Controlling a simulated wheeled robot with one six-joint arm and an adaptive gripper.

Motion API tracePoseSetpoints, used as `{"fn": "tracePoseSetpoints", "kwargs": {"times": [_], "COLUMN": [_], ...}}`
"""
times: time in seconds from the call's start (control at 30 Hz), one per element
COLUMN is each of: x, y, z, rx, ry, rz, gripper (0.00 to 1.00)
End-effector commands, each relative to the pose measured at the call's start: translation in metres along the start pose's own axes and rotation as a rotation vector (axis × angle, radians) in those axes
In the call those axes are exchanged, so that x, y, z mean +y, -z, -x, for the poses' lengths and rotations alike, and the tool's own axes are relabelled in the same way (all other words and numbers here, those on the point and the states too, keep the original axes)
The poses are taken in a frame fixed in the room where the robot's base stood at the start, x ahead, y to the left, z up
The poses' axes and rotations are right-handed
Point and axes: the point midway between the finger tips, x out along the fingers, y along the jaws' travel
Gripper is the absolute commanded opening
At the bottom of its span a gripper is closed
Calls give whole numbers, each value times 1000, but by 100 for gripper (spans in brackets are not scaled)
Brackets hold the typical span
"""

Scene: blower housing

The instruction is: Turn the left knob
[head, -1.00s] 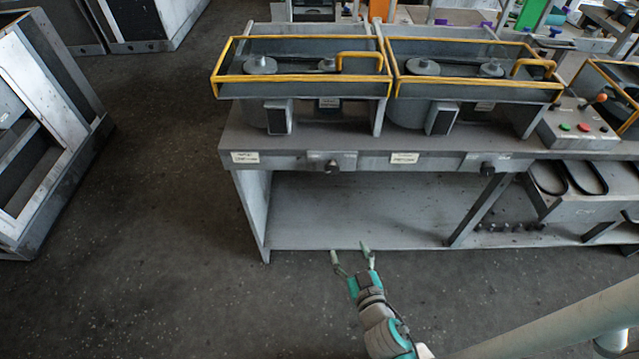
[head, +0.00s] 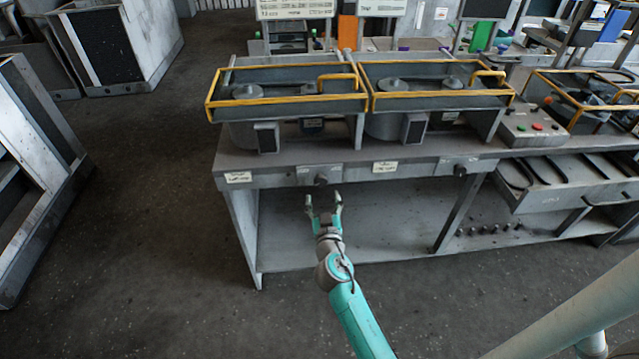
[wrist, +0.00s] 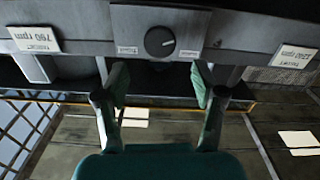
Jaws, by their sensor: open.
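The left knob (head: 321,180) is a small dark round knob on a grey plate at the front edge of the bench. In the wrist view the knob (wrist: 159,42) shows a light pointer mark and sits beyond the fingertips, between them from side to side. My gripper (head: 323,198) is open and empty, just below and in front of the left knob, apart from it. In the wrist view my gripper (wrist: 160,84) has its two fingers spread wide. A second, right knob (head: 460,170) sits farther right on the same front edge.
The bench (head: 232,166) carries two housings with yellow-framed guards (head: 287,99). A control box (head: 527,128) with coloured buttons stands at the right. Labels flank the knob, one reading 760 rpm (wrist: 35,39). The lower shelf (head: 300,245) is mostly bare. Floor at left is open.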

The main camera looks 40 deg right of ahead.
Motion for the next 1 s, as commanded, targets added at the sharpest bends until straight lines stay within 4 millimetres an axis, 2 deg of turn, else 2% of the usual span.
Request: {"fn": "tracePoseSetpoints", "kwargs": {"times": [0.03, 0.2, 0.4, 0.6, 0.87, 1.0], "x": [0, 0, -1, 0, 0, 0], "y": [1, 1, 0, 0, 0, 0], "z": [-11, -40, -64, -73, -73, -73], "rx": [1, 1, 0, 0, 0, 0], "ry": [-1, -1, 2, 1, 2, 2], "rz": [-2, -1, -1, 0, 0, 0], "gripper": [69, 69, 69, 69, 69, 34]}}
